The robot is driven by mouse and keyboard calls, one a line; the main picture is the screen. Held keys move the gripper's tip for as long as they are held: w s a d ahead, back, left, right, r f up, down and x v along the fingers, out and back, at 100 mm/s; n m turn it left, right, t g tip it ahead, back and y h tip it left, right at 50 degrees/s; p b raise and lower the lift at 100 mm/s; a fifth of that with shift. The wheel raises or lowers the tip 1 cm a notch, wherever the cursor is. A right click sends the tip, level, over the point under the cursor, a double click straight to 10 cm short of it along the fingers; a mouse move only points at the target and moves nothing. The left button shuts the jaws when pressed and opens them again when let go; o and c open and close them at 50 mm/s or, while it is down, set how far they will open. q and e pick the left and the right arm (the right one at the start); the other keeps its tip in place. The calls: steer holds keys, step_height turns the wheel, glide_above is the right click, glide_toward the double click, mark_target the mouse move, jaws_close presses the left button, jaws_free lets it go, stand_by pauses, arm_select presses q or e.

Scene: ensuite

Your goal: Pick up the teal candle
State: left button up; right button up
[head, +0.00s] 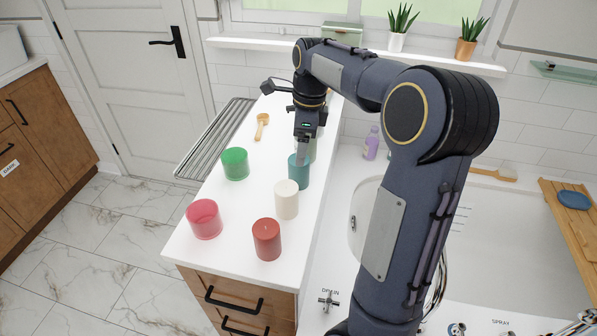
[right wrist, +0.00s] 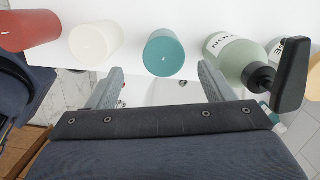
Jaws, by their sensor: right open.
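The teal candle (head: 299,172) stands upright on the white counter, behind the white candle. In the right wrist view the teal candle (right wrist: 164,53) is upper middle, beyond and between the spread fingers. My right gripper (head: 303,150) comes down over the counter at the teal candle and hides part of its top in the head view. In the right wrist view my right gripper (right wrist: 158,85) is open and empty, with one finger to each side. My left gripper is not in view.
The white candle (head: 287,200), red candle (head: 267,240), pink cup (head: 204,219) and green cup (head: 235,163) stand nearby. A pump bottle (right wrist: 236,60) stands beside the teal candle. A wooden brush (head: 262,126) lies further back.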

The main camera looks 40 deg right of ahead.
steer(key=f, duration=0.5)
steer(key=shift+w+f, duration=0.1)
steer(key=shift+w, duration=0.2)
steer(key=shift+c, duration=0.4)
steer(key=c, duration=1.1)
steer(key=shift+r, duration=0.35)
steer(key=r, duration=0.3)
steer(key=shift+s+a+r, duration=0.1)
steer(key=shift+a+r, duration=0.05)
steer(key=shift+a, duration=0.1)
steer(key=s+a+r, duration=0.9)
steer(key=shift+s+a+b, duration=0.25)
steer(key=shift+s+b, duration=0.05)
steer(key=shift+b, duration=0.1)
